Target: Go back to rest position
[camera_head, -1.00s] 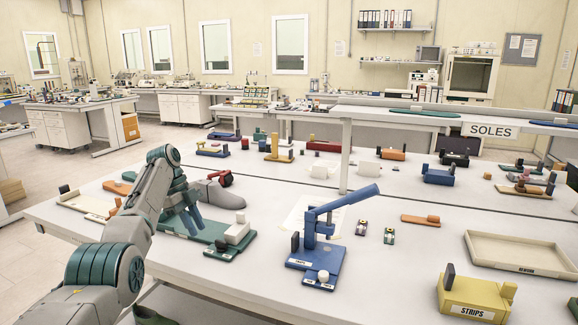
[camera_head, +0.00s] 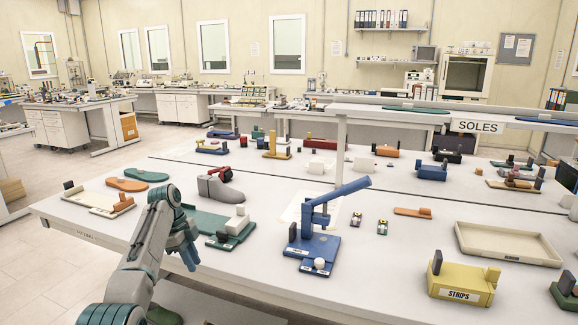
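My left arm comes in from the bottom left. Its gripper (camera_head: 190,259) points down in front of the table's near edge, close to the green fixture (camera_head: 213,226) with a white block on it. I see nothing held in it, but whether its blue fingers are apart is not clear at this angle. My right gripper is not in view. The white table (camera_head: 385,290) fills the front of the view.
A blue lever press (camera_head: 316,236), a grey shoe form (camera_head: 220,188), orange and green soles (camera_head: 126,184), a beige tray (camera_head: 508,244) and a yellow STRIPS box (camera_head: 461,285) stand on the table. The floor left of the table is clear.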

